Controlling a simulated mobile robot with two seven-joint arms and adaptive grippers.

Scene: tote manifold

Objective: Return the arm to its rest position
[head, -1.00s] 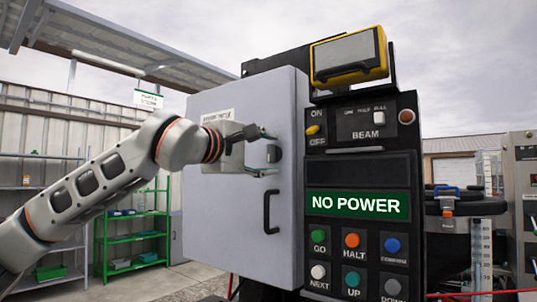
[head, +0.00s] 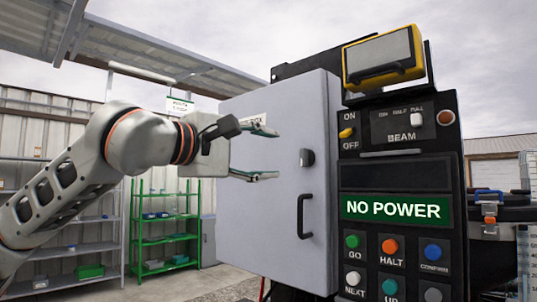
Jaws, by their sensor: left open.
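My left gripper (head: 262,153) is open and empty in the head view. Its two fingers point right, in front of the grey cabinet door (head: 262,225) and left of the door's dark round knob (head: 307,157). There is a visible gap between the fingertips and the knob. My left arm comes in from the left edge, bent at the wrist. My right gripper is not in view.
A black control panel (head: 400,178) with a "NO POWER" display (head: 397,209) and several coloured buttons stands right of the door. A black handle (head: 304,216) is on the door. Green shelves (head: 165,240) stand behind at left.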

